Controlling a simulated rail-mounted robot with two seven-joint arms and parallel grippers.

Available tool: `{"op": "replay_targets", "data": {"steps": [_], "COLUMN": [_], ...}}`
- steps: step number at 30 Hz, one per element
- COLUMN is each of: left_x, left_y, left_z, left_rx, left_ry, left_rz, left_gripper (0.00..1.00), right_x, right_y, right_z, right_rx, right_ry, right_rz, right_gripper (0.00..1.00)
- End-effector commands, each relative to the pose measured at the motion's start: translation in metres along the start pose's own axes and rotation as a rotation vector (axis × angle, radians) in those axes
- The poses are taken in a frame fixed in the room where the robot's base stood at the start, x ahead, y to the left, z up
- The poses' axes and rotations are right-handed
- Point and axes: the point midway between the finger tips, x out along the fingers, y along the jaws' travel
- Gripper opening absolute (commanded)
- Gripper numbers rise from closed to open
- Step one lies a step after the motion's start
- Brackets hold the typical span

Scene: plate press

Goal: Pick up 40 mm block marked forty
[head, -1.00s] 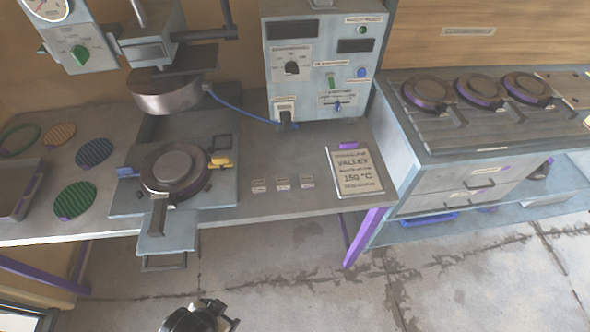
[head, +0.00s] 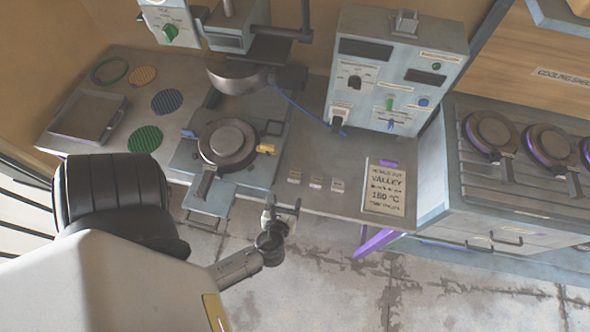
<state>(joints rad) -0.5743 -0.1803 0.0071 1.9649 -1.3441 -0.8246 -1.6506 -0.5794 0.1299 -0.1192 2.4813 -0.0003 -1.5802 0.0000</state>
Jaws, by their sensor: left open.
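Three small blocks lie in a row on the bench: a left one (head: 295,178), a middle one (head: 316,182) and a right one (head: 337,186). Their markings are too small to read, so I cannot tell which is marked forty. My left gripper (head: 284,204) is open with nothing visible between its fingers. In the picture it is just below and left of the blocks, by the bench's front edge, apart from them. My right gripper is not in view.
A round plate mould (head: 228,143) sits under the press head (head: 236,78) left of the blocks. A control box (head: 396,75) with a blue cable stands behind. The bench around the blocks is clear.

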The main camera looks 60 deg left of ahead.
Motion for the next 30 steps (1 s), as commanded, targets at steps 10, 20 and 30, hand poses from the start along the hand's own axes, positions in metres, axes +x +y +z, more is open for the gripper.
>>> {"op": "replay_targets", "data": {"steps": [10, 20, 30], "left_x": [0.054, 0.083, 0.114], "left_y": [-0.002, -0.002, -0.005], "left_z": [-0.002, 0.001, -0.001], "left_rx": [0.043, 0.042, 0.040], "left_ry": [-0.013, -0.010, -0.012], "left_rz": [-0.006, -0.005, -0.005], "left_gripper": [0.74, 0.74, 0.74], "right_x": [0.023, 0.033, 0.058], "right_y": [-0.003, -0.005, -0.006], "right_z": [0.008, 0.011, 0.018], "right_rx": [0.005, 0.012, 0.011], "right_ry": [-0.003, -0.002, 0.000], "right_rz": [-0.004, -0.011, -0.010], "right_gripper": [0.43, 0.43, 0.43]}}
